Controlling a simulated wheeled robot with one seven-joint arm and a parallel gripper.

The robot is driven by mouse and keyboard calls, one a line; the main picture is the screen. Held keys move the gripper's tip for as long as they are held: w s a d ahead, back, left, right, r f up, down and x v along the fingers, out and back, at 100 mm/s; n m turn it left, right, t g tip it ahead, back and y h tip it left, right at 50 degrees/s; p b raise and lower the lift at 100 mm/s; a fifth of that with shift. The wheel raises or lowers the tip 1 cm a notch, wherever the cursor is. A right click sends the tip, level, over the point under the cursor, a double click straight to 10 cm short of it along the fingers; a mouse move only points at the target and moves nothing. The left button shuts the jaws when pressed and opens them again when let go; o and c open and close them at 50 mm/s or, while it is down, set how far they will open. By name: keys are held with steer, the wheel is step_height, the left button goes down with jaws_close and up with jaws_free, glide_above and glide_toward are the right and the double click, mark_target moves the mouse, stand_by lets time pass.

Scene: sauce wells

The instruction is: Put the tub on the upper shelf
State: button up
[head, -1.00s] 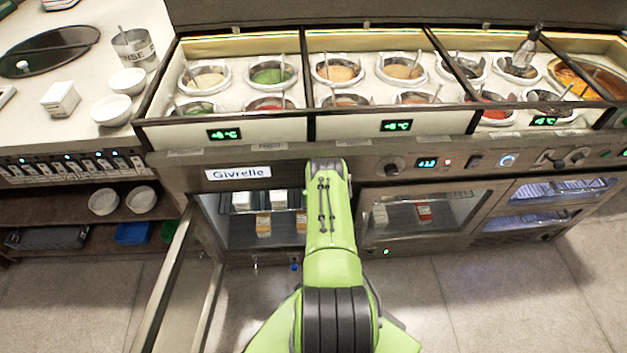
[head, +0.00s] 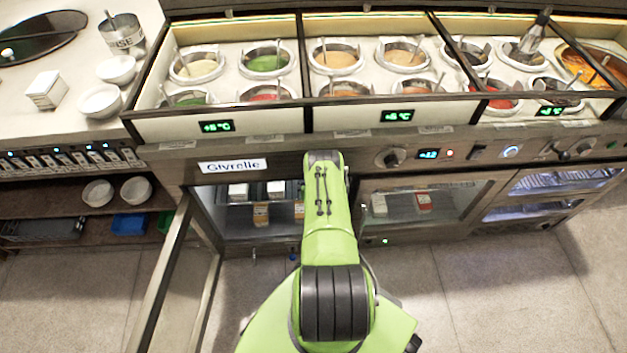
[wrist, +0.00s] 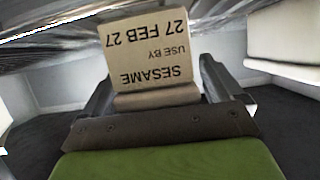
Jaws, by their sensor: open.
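A tan tub (wrist: 150,55) marked SESAME, its lettering upside down, stands between the fingers of my gripper (wrist: 155,82) in the wrist view. The fingers are open, one on each side of it; I cannot tell whether either touches it. In the head view my arm reaches into the open cabinet under the counter and hides the gripper. White-topped tubs (head: 238,191) stand on the cabinet's upper shelf. Tan tubs (head: 260,214) stand lower down. I cannot tell which of these is the one between my fingers.
The glass cabinet door (head: 160,270) stands open to the left of my arm. A closed cabinet (head: 445,225) is on the right. In the wrist view a wire shelf (wrist: 60,35) lies close by at the top, and a white container (wrist: 285,40) is at the right.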

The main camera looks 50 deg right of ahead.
steer(key=p+v, duration=0.5)
steer(key=v, duration=0.7)
steer(key=shift+p, duration=0.35)
steer(key=shift+s, duration=0.1)
